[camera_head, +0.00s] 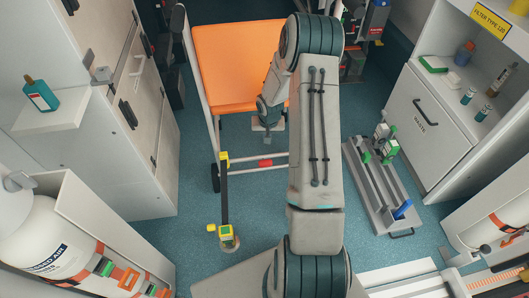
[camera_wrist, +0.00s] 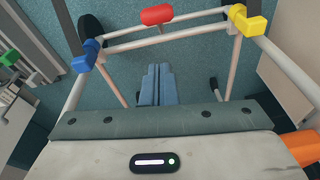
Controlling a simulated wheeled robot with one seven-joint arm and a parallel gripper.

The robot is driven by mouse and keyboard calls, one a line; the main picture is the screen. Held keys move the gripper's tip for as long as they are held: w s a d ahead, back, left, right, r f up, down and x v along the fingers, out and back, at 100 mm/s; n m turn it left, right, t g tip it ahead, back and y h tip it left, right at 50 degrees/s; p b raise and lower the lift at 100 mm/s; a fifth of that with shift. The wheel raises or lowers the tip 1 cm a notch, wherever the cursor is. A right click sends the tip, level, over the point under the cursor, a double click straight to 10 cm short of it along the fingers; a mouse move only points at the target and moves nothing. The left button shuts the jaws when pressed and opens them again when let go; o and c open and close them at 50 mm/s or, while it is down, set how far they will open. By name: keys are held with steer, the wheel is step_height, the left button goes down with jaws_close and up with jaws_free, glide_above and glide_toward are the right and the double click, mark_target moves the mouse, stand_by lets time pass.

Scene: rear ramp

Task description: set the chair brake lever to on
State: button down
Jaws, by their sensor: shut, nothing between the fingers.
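The chair (camera_head: 240,66) has an orange seat and a pale tubular frame. A red piece (camera_head: 265,163) sits on its low crossbar; it also shows at the top of the wrist view (camera_wrist: 157,14). It may be the brake lever, but no on or off marking is readable. My gripper (camera_head: 267,139) is low at the chair's front, just behind the crossbar in the head view. In the wrist view its blue-grey fingers (camera_wrist: 157,72) are together with nothing between them, apart from the red piece. My arm hides the chair's right side.
A yellow-ended black strap (camera_head: 224,195) stands left of the crossbar. The wrist view shows a yellow clip (camera_wrist: 248,22) and a blue clip (camera_wrist: 83,57) by the frame. A grey floor rack (camera_head: 375,190) lies right.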

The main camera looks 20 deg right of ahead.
steer(key=n, duration=0.1)
steer(key=b, duration=0.3)
glide_above(265, 162)
steer(key=w+d, duration=0.1)
steer(key=w, duration=0.2)
step_height(265, 162, down, 9)
steer(key=f, duration=0.1)
steer(key=f+b, duration=0.1)
steer(key=s, duration=0.1)
steer(key=shift+a+f+n, duration=0.25)
steer(key=shift+f+n, duration=0.05)
steer(key=shift+f, duration=0.1)
steer(key=shift+s+f+b, duration=0.25)
steer(key=shift+b, duration=0.05)
steer(key=shift+s+a+f, duration=0.15)
steer(key=shift+s+f, duration=0.1)
steer(key=shift+s+a+f+b, duration=0.2)
steer(key=shift+s+f+b, duration=0.25)
steer(key=shift+s+b, duration=0.3)
